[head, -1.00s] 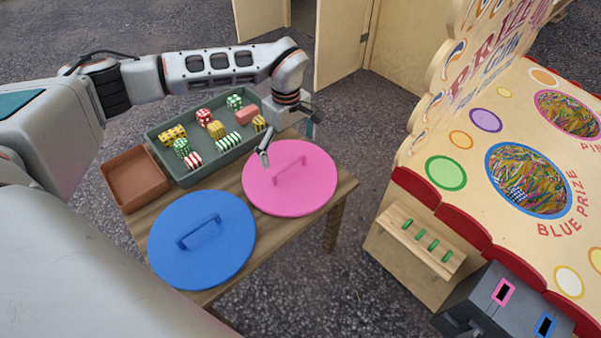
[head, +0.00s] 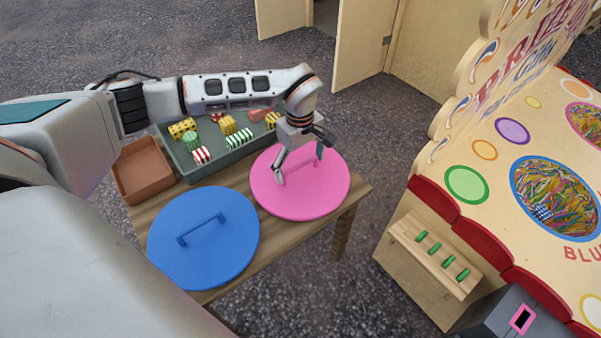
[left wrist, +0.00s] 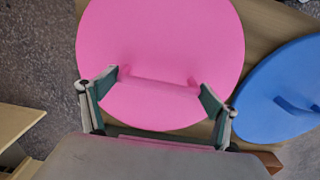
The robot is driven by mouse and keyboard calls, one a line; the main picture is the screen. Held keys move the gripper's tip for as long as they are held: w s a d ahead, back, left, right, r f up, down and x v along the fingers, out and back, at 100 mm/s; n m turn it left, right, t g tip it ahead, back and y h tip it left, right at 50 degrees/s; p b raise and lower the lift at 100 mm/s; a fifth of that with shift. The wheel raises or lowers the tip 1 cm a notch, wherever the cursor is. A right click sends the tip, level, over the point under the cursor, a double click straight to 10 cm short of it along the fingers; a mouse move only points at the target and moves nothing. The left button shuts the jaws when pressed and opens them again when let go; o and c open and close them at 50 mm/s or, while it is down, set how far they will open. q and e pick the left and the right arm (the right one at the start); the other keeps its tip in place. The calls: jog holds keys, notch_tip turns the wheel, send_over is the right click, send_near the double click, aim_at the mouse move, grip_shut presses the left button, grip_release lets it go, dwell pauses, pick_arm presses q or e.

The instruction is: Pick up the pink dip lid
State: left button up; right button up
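The pink dip lid (head: 310,205) is a round disc with a bar handle, lying flat on the wooden table. Its handle shows in the left wrist view (left wrist: 160,84). My left gripper (head: 299,166) is over the lid, with fingers wide apart. In the left wrist view the open fingers (left wrist: 160,90) stand at either end of the handle, with the handle between them. I cannot tell whether the fingertips touch the lid. My right gripper is in neither view.
A blue lid (head: 225,258) lies left of the pink one. Behind are a grey-green tray (head: 182,166) of wrapped sweets and a brown box (head: 140,172). The prize stall (head: 470,215) stands right, with a peg shelf (head: 435,253) and clear ground between.

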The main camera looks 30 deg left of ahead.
pick_arm(q)
jog(key=c, duration=0.7)
jog(key=shift+o, duration=0.2)
